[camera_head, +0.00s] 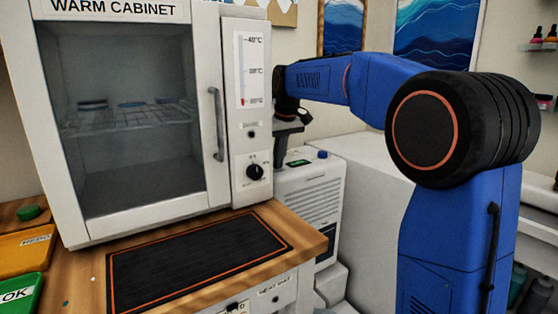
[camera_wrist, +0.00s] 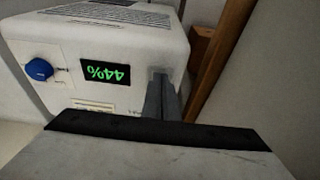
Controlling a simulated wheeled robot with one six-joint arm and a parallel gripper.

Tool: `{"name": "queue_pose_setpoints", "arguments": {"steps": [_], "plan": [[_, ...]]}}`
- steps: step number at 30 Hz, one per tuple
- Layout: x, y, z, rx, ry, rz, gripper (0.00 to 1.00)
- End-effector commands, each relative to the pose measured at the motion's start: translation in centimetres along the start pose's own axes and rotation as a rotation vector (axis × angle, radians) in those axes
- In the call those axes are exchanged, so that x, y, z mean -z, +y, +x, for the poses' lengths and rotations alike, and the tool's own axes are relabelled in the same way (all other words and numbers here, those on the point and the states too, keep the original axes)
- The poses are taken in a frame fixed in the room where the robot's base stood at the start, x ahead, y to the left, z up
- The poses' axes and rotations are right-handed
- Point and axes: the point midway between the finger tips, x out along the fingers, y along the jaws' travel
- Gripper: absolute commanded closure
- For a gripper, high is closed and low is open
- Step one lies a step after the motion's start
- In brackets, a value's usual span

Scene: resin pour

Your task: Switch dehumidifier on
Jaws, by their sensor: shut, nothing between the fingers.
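The white dehumidifier (camera_head: 318,205) stands on the far side of the wooden counter, beside the warm cabinet. Its top panel carries a blue knob (camera_head: 322,154), which also shows in the wrist view (camera_wrist: 39,69). A dark display (camera_wrist: 105,73) reads 44% in lit green digits, upside down in the wrist view. My gripper (camera_wrist: 160,78) is shut and empty. Its fingertips are at the panel beside the display, on the side away from the knob. They cover whatever lies beneath them, and I cannot tell whether they touch. In the head view my gripper (camera_head: 281,160) points down over the panel.
The warm cabinet (camera_head: 212,150), with a handle, dial and thermometer, stands close left of my gripper. A wooden edge (camera_wrist: 222,55) runs close to the fingers in the wrist view. A black mat (camera_head: 195,262) and coloured trays (camera_head: 22,245) lie on the counter.

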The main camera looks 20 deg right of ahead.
Motion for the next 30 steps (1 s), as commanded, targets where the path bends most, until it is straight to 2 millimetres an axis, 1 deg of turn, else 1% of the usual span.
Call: {"name": "queue_pose_setpoints", "arguments": {"steps": [10,22,26,30], "plan": [[1.3,0.0,-0.3,0.000,0.000,0.000,1.00],[1.3,0.0,-0.6,0.000,0.000,0.000,1.00],[1.1,-0.2,-1.8,0.000,0.001,0.000,1.00],[0.6,-0.5,-4.3,-0.001,0.003,0.001,1.00]]}}
